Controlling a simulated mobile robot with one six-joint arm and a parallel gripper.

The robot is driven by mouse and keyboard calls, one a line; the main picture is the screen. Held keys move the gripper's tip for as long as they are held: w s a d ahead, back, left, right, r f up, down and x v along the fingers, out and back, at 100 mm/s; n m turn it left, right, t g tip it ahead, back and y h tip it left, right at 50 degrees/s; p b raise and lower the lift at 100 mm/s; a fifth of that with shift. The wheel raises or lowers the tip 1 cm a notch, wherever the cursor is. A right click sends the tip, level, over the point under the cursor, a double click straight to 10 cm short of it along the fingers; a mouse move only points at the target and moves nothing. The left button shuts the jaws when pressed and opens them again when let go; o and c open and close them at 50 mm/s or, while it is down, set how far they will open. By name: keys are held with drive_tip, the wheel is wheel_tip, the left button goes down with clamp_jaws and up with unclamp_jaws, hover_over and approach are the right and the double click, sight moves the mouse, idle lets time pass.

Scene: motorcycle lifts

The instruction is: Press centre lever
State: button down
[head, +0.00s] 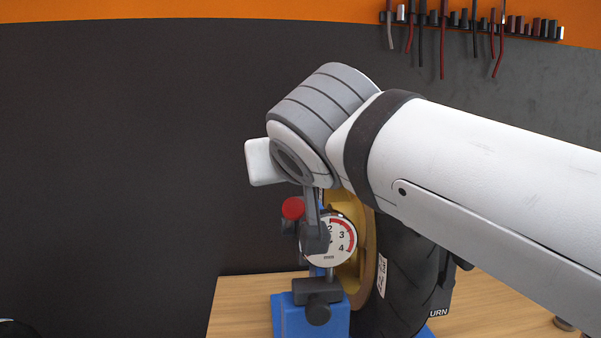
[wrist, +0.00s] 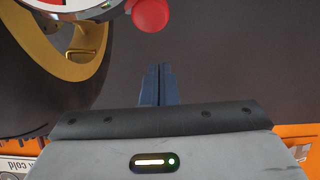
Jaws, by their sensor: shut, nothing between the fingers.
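My gripper (wrist: 156,72) is shut and empty, its two dark fingers together in the wrist view. In the head view its dark lower end (head: 315,240) overlaps the left part of a round white dial (head: 342,246). A red round knob (head: 292,208) sits at the dial's upper left. In the wrist view the knob (wrist: 151,14) is at the top edge, just ahead of the fingertips and visibly apart from them in the picture. I cannot tell whether this knob belongs to the centre lever; no other lever stands out clearly. My arm hides part of the area.
A blue stand (head: 284,316) with a black clamp knob (head: 318,313) holds the dial beside a gold-rimmed wheel (head: 369,230) with a black tyre (head: 402,275). These are on a wooden bench (head: 237,300). Left of the knob is free.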

drive_tip(key=f+v, duration=0.1)
drive_tip(key=v, duration=0.7)
drive_tip(key=shift+s+d+f+p, duration=0.15)
drive_tip(key=shift+s+d+p, duration=0.15)
drive_tip(key=shift+s, duration=0.35)
